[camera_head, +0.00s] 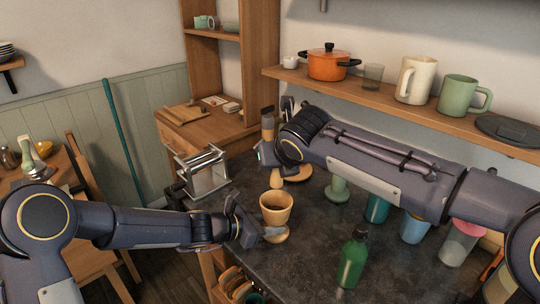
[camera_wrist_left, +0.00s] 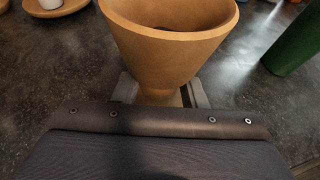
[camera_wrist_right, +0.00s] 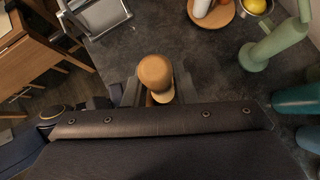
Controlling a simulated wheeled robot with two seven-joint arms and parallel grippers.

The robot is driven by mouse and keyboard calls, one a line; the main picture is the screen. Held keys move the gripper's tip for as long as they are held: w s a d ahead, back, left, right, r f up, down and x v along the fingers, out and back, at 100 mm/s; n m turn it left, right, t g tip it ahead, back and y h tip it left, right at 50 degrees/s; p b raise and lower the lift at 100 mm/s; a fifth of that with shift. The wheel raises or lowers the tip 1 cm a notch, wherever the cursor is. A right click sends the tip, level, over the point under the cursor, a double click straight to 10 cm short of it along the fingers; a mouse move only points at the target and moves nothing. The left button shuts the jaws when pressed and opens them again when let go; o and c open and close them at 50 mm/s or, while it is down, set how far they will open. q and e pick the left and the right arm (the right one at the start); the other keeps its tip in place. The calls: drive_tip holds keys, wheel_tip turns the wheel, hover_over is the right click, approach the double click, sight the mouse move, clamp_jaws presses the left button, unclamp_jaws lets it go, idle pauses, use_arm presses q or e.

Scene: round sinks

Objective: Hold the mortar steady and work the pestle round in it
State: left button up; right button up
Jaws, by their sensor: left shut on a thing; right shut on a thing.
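The wooden mortar (camera_head: 275,218) stands on the dark worktop in the head view, and its wide cup (camera_wrist_left: 175,45) fills the top of the left wrist view. My left gripper (camera_head: 262,234) is shut on the mortar low down, at its narrow foot. The pestle (camera_wrist_right: 155,73) shows in the right wrist view as a rounded wooden knob between the fingers of my right gripper (camera_wrist_right: 155,92), which is shut on it. In the head view the pestle (camera_head: 276,180) shows just above the mortar, below my right wrist. Whether its lower end is inside the mortar I cannot tell.
A metal roller machine (camera_head: 207,174) stands at the left edge of the worktop. A green bottle (camera_head: 352,262) stands front right. A teal cup (camera_head: 377,210), blue cup (camera_head: 414,228) and pink-topped cup (camera_head: 460,242) stand below my right arm. The worktop between mortar and bottle is clear.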

approach(271, 195)
drive_tip(key=shift+x, duration=2.25)
drive_tip(key=shift+w+d, duration=0.1)
